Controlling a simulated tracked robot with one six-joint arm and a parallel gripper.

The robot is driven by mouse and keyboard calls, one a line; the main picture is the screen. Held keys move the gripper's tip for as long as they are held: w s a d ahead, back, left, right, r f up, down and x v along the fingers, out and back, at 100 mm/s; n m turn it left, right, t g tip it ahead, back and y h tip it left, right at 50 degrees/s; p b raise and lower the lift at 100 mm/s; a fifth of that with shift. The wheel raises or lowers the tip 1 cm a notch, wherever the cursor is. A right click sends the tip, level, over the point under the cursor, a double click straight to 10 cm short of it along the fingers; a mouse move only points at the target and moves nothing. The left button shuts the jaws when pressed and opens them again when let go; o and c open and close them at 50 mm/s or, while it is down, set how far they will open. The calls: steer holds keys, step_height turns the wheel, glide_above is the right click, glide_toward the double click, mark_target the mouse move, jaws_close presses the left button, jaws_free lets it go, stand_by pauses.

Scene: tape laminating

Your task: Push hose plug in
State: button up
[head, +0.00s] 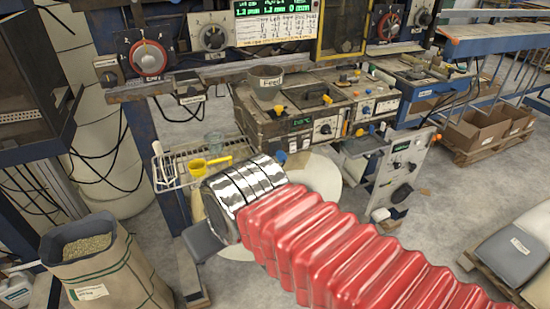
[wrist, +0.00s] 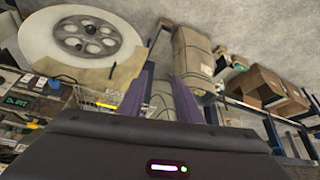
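My gripper (wrist: 160,98) shows in the wrist view as two purple fingers standing apart, with nothing between them. Behind the gap are a wrapped bale and floor. In the head view my red ribbed arm with its chrome cuff reaches in from the lower right, and the fingers cannot be made out there. I cannot pick out the hose plug or its socket for certain in either view. The machine front (head: 300,120) beyond the cuff carries small blue, yellow and orange knobs. A blue knob (head: 280,156) shows just above the cuff.
A large pale reel (wrist: 83,40) is at upper left in the wrist view. A yellow cup (head: 197,167) sits on a wire rack left of the cuff. A sack of pellets (head: 110,275) stands at lower left. Cardboard boxes (head: 475,130) are on a pallet at right.

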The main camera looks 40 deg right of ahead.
steer(key=shift+o, duration=0.5)
steer(key=shift+o, duration=0.6)
steer(key=shift+w+d, duration=0.1)
steer(key=shift+o, duration=0.7)
steer(key=w+d+f+m+t+h, duration=0.1)
steer(key=w+d+f+t+h, duration=0.1)
steer(key=w+d, duration=0.7)
steer(key=shift+w+d+f+m+h, duration=0.25)
steer(key=shift+w+d+m+h, duration=0.1)
steer(key=shift+d, duration=0.4)
steer(key=t+h, duration=0.2)
steer(key=t, duration=0.4)
glide_toward(284, 160)
steer(key=w+a+f, duration=0.1)
steer(key=w+a, duration=0.1)
steer(key=a, duration=0.1)
steer(key=s+d+f+m+t, duration=0.2)
steer(key=s+m+t, duration=0.1)
steer(key=s, duration=0.3)
steer(key=shift+s+d+t, duration=0.3)
steer(key=shift+t, duration=0.1)
steer(key=shift+w, duration=0.2)
steer(key=x, duration=1.3)
steer(key=shift+w+d, duration=0.1)
steer(key=shift+w, duration=0.15)
